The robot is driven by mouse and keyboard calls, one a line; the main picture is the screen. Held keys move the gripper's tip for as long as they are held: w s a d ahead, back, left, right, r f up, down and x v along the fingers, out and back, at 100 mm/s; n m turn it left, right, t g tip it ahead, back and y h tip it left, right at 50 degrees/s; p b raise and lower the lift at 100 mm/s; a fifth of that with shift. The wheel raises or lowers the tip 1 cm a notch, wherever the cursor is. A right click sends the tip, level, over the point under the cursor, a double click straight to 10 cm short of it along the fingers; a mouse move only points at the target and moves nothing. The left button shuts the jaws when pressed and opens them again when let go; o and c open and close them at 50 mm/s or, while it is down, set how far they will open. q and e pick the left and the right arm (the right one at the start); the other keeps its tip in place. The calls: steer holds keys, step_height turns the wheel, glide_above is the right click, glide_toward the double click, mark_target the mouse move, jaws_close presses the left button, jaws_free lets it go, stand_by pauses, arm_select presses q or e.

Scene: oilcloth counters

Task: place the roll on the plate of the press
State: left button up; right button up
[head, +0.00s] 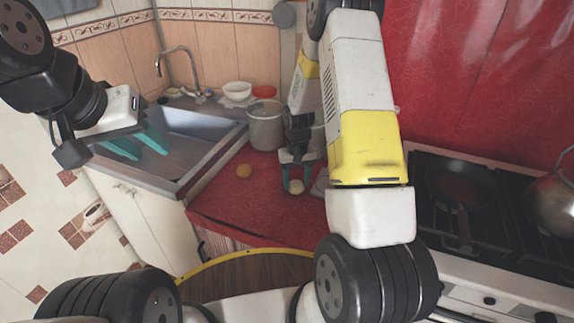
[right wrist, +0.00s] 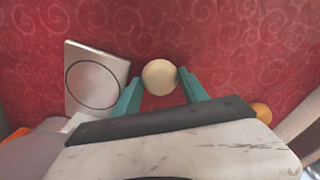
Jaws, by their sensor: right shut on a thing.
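The roll (right wrist: 159,77), small, pale and round, is between the teal fingertips of my right gripper (right wrist: 160,88). It also shows in the head view (head: 296,187) low over the red counter. My right gripper (head: 297,181) is shut on it. The press (right wrist: 95,78) shows a flat silver plate with a dark ring, to the left of the roll and apart from it in the right wrist view. In the head view my right arm hides most of the press. My left gripper (head: 137,145) is open and empty over the sink.
An orange-brown ball (head: 243,171) lies on the red counter (head: 252,205), left of my right gripper. A metal pot (head: 265,126) stands behind it, near a white bowl (head: 237,91). A sink (head: 195,125) is at left, and a stove with a pan (head: 460,187) at right.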

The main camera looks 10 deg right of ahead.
steer(key=o, duration=1.3)
steer(key=shift+f, duration=0.1)
steer(key=shift+o, duration=0.2)
